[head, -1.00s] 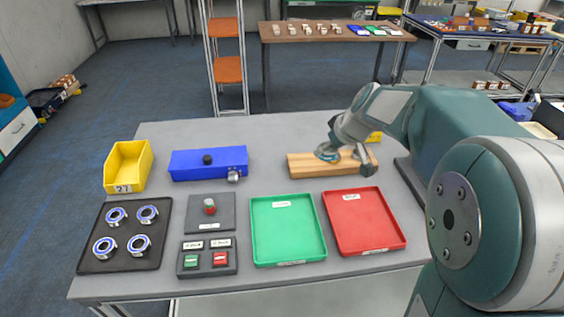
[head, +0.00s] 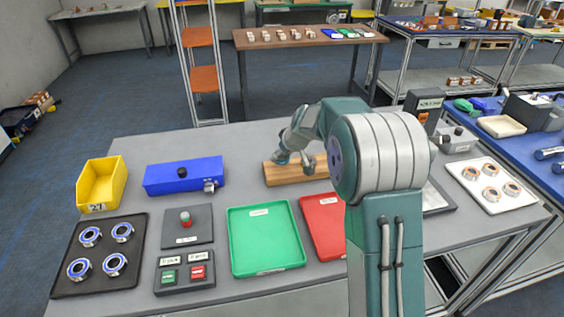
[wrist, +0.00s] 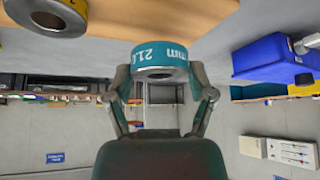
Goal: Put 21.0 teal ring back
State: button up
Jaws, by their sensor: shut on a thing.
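The teal ring (wrist: 160,60), marked 21.0 mm, is held in my gripper (wrist: 160,76), with one finger on each side of it. In the head view my gripper (head: 284,160) is over the left end of the wooden board (head: 276,177); the ring is too small to make out clearly there. In the wrist view the board (wrist: 140,18) lies close by the ring, and I cannot tell whether they touch. Another ring with a yellow band (wrist: 47,14) sits on the board in the wrist view. My arm hides the board's right end in the head view.
A blue box (head: 184,176) with a knob stands left of the board. A green tray (head: 266,240) and a red tray (head: 323,225) lie in front. A black tray (head: 99,285) holds several blue-white rings; a yellow bin (head: 101,186) stands behind it.

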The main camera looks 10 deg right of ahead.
notch_tip(320, 180, down, 3)
jog(key=shift+r, duration=0.2)
jog(key=shift+a, duration=0.4)
jog(key=o, duration=1.3)
jog(key=shift+d+f, duration=0.1)
jog(key=shift+f, duration=0.05)
jog(key=shift+d, duration=0.15)
